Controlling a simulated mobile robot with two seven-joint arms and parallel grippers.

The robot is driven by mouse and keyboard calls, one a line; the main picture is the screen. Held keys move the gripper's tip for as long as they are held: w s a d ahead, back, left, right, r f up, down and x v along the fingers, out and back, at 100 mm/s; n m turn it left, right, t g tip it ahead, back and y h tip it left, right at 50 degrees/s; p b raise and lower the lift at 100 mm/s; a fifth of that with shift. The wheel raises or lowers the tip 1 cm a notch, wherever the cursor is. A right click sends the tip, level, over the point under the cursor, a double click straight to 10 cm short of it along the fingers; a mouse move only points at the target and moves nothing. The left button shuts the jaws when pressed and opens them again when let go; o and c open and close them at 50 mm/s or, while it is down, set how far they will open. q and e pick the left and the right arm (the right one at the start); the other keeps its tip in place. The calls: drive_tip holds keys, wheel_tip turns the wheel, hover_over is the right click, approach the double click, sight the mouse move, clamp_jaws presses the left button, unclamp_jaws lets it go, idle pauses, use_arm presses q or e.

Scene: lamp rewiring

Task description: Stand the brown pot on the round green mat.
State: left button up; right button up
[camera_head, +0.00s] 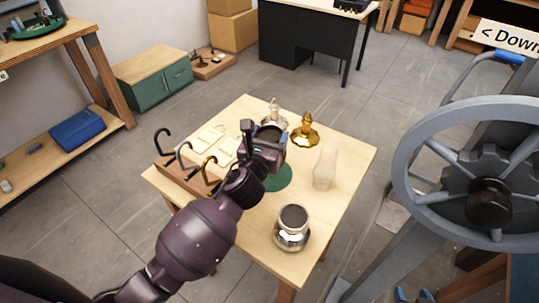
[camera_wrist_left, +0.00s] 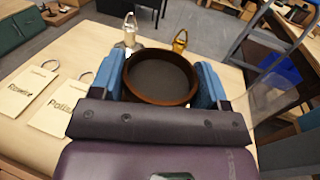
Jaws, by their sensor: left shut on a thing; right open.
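My left gripper (camera_head: 268,140) is shut on the brown pot (camera_wrist_left: 160,78), with a blue finger on each side of its rim in the left wrist view. The pot is upright, open at the top and empty inside. In the head view the pot (camera_head: 270,129) is mostly hidden behind my gripper. The round green mat (camera_head: 279,178) lies on the wooden table, partly covered by my left arm. The pot shows beyond the mat's visible part; its height above the table is unclear. My right gripper (camera_head: 411,296) is at the bottom edge, largely cut off, open and away from the table.
Hooks on a wooden rack (camera_head: 190,180) and labelled tags (camera_head: 211,137) are at left. A large grey wheel (camera_head: 410,165) stands right.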

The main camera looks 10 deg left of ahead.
use_arm(q)
drive_tip(key=shift+f, duration=0.65)
wheel_tip(320, 180, down, 3)
drive_tip(key=shift+f+b, duration=0.15)
drive_tip(key=shift+b, duration=0.55)
drive_tip(key=shift+f, duration=0.45)
use_arm(e)
drive_tip(key=f, duration=0.1)
drive_tip(key=s+f, duration=0.1)
drive_tip(key=f, duration=0.1)
drive_tip(key=shift+s+d+f, duration=0.15)
